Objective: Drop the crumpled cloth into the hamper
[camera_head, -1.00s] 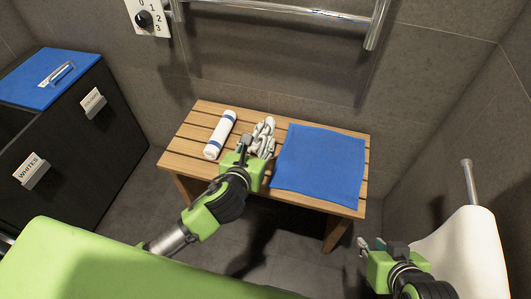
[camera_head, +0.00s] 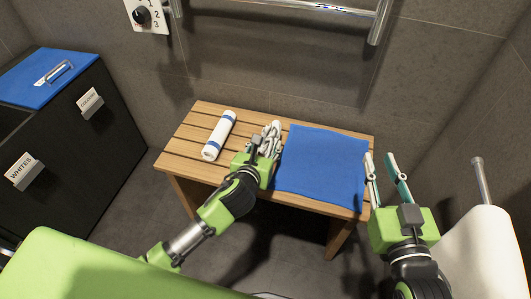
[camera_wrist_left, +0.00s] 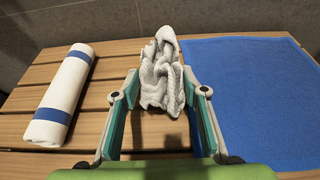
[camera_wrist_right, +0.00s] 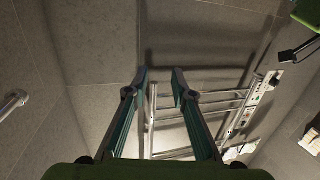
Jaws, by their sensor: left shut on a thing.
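The crumpled cloth (camera_head: 271,135) is grey-white and stands bunched over the slatted bench, between the rolled towel and the blue cloth. My left gripper (camera_head: 266,146) is shut on it; the left wrist view shows the crumpled cloth (camera_wrist_left: 162,72) between the two fingertips. I cannot tell whether its lower edge touches the slats. The hamper (camera_head: 75,130) is the dark box at the left, with a blue lid (camera_head: 45,77) over part of its top and an open dark part in front. My right gripper (camera_head: 388,172) is open and empty, right of the bench.
The wooden bench (camera_head: 185,145) bears a rolled white towel (camera_head: 219,135) with blue bands and a flat blue cloth (camera_head: 322,165). The hamper's front has a WHITES label (camera_head: 24,171) and another label (camera_head: 89,102). A metal rail (camera_head: 290,8) crosses the wall above.

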